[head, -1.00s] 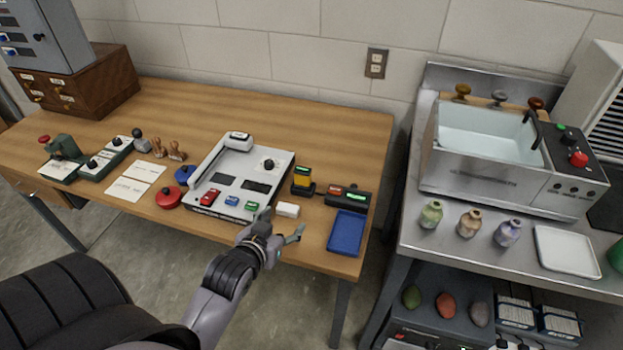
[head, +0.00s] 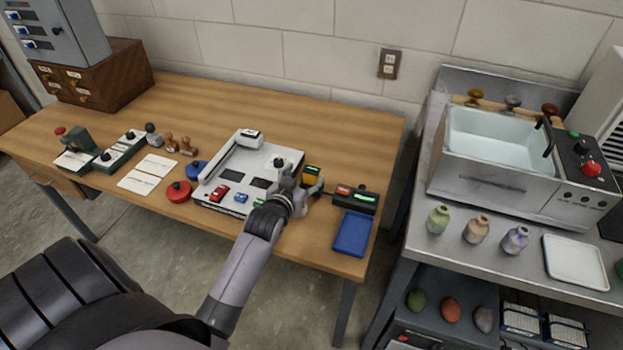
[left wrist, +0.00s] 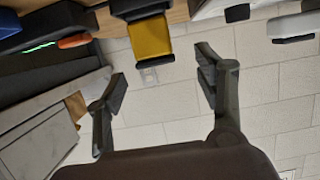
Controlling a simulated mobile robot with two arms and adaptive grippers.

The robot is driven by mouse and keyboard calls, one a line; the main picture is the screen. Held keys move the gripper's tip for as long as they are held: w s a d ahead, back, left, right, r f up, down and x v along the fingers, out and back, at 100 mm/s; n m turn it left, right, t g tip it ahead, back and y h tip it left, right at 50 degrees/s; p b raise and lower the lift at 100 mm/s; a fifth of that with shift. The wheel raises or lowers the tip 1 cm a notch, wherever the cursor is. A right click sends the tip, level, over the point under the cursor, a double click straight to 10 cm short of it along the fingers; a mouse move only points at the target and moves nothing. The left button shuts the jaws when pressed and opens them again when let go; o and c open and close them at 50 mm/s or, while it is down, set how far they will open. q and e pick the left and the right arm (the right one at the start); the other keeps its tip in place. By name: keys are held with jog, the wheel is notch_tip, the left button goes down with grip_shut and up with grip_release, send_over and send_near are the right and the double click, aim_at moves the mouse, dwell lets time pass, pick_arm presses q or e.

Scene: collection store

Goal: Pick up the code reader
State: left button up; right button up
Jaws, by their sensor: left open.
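The code reader, which I take to be the yellow and black handheld device (head: 312,173), stands upright on the wooden table, right of the white console. Its lower part is hidden by my gripper in the head view. In the left wrist view its yellow body (left wrist: 151,39) shows at the top, beyond the fingertips. My left gripper (head: 300,182) is open and empty, just in front of the device. Its two spread fingers (left wrist: 163,82) also show in the left wrist view, with clear space between them. My right gripper is not in view.
The white console (head: 215,190) with coloured buttons lies left of my gripper. A black box with a green display (head: 366,197) and a blue tray (head: 352,234) are to the right. The wooden table (head: 330,120) is clear behind.

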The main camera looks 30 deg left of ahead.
aim_at(311, 170)
pick_arm(q)
jog(key=shift+d+p+x, duration=0.2)
jog(key=shift+p+x, duration=0.1)
jog(key=shift+x, duration=2.4)
jog(key=c, duration=1.2)
jog(key=shift+c, duration=0.3)
jog(key=shift+r, duration=0.15)
